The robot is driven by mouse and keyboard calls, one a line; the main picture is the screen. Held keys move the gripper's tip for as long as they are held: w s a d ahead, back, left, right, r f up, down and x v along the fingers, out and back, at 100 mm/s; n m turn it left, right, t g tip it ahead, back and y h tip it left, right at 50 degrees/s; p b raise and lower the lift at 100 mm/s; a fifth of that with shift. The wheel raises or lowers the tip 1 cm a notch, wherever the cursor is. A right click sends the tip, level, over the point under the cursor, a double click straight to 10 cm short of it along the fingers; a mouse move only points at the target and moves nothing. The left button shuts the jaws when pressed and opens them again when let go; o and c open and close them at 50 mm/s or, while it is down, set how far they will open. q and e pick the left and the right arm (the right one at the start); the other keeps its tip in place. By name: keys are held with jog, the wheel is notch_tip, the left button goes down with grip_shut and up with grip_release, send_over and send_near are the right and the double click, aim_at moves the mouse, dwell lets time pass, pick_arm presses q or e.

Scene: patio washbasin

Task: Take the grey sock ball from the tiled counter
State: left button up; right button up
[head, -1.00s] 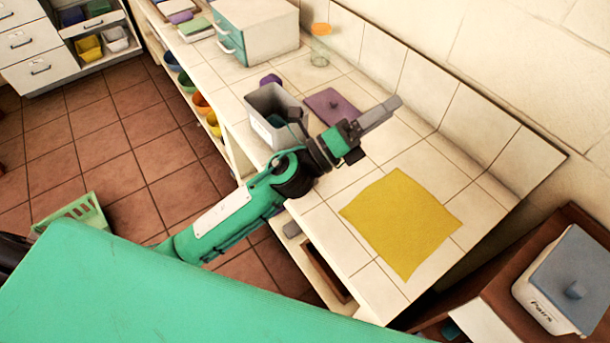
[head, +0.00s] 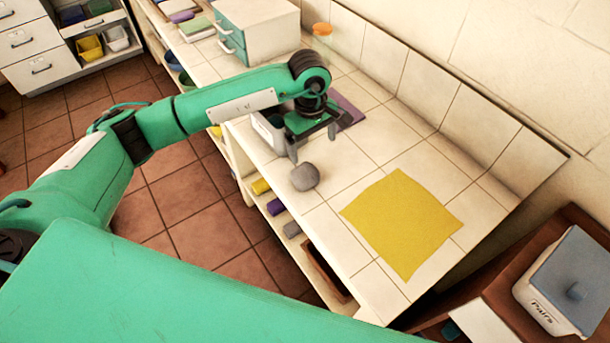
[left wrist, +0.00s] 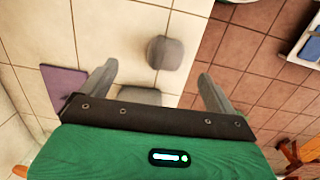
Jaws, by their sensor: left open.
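The grey sock ball (head: 305,176) sits on the tiled counter (head: 362,149), near its front edge and to the left of the yellow cloth. In the left wrist view the grey sock ball (left wrist: 165,53) lies ahead of the fingertips, roughly between their lines. My left gripper (head: 314,141) is open and empty, above the counter just behind the ball, apart from it. Its two spread fingers also show in the left wrist view (left wrist: 158,78). My right gripper is not in view.
A yellow cloth (head: 402,222) lies flat to the right. A grey bin (head: 268,130) and a purple mat (head: 349,112) are partly hidden behind my left gripper. A lidded "Pairs" container (head: 565,285) stands at the lower right. A tiled wall backs the counter.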

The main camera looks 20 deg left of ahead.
aim_at(305, 171)
pick_arm(q)
jog(key=shift+y, duration=0.4)
jog(key=f+p, duration=0.1)
jog(key=f, duration=0.1)
jog(key=a+f+p, duration=0.1)
jog(key=f, duration=0.2)
jog(key=f+p, duration=0.1)
jog(key=f, duration=0.2)
jog(key=shift+w+a, duration=0.25)
jog(key=shift+a, duration=0.1)
jog(key=shift+s+f+p, duration=0.1)
jog(key=shift+f+p, duration=0.35)
jog(key=f+p, duration=0.1)
jog(key=f, duration=0.1)
jog(key=f+p, duration=0.1)
jog(key=f, duration=0.1)
jog(key=shift+s+a, duration=0.15)
jog(key=shift+a, duration=0.05)
jog(key=shift+f, duration=0.3)
jog(key=c, duration=1.1)
